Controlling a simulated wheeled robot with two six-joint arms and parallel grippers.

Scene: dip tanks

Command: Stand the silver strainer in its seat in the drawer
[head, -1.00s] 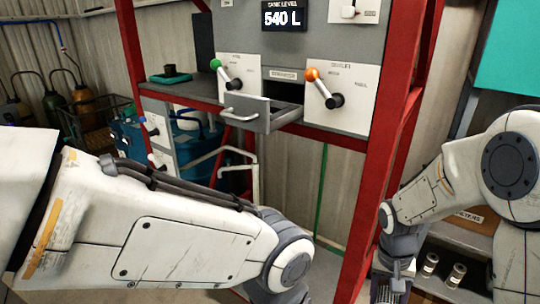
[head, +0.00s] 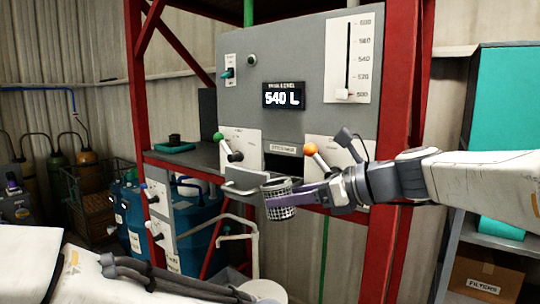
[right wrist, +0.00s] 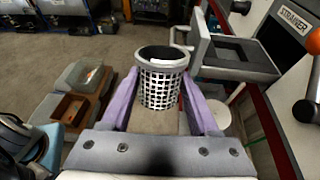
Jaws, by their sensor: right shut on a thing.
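The silver strainer (head: 280,208), a perforated metal basket with a solid rim, hangs upright between the purple fingers of my right gripper (head: 285,200). In the right wrist view the strainer (right wrist: 162,88) sits between both fingers, its open top facing up. The drawer (head: 248,180) is pulled out of the grey panel under the strainer label. In the head view the strainer is in front of the drawer's right part, overlapping it. The right wrist view shows the drawer (right wrist: 222,72) to the right of the strainer, apart from it, with a dark square seat (right wrist: 238,52). My left gripper is out of view.
A green-knobbed lever (head: 234,155) and an orange-knobbed lever (head: 312,150) flank the drawer. A red post (head: 400,250) stands close behind my right arm. A grey ledge (head: 190,168) with a green tray (head: 174,147) lies left. White pipes run below the drawer.

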